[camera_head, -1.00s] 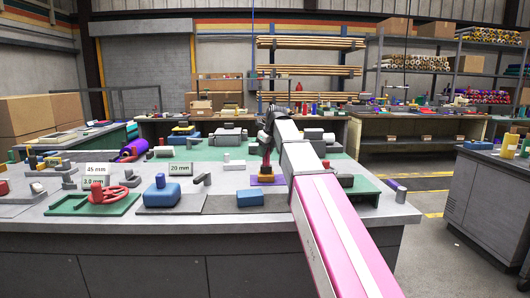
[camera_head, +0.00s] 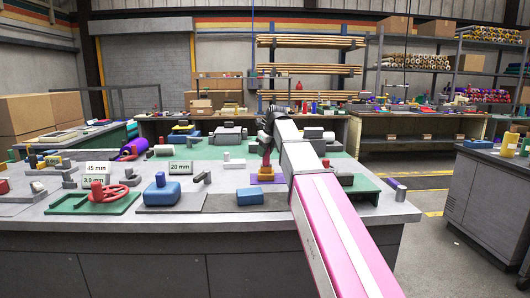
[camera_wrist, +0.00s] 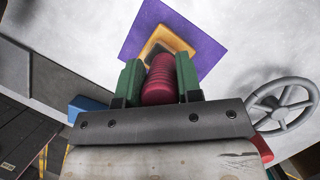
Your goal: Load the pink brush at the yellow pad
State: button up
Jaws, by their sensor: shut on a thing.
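My gripper (camera_wrist: 159,70) has green fingers, shut on the ridged crimson-pink handle of the pink brush (camera_wrist: 160,86). The brush points away from the wrist, and its dark far end lies over the yellow-orange pad (camera_wrist: 175,40). The pad sits on a purple square mat (camera_wrist: 207,52). In the head view my gripper (camera_head: 266,150) is above the pad (camera_head: 266,176) on the grey bench. The brush is hard to make out there. I cannot tell whether its tip touches the pad.
A grey handwheel (camera_wrist: 283,104) is right of the fingers in the wrist view. The front edge is bare.

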jog(key=shift+f, duration=0.1)
dwell(0.4)
jog(key=shift+r, duration=3.05)
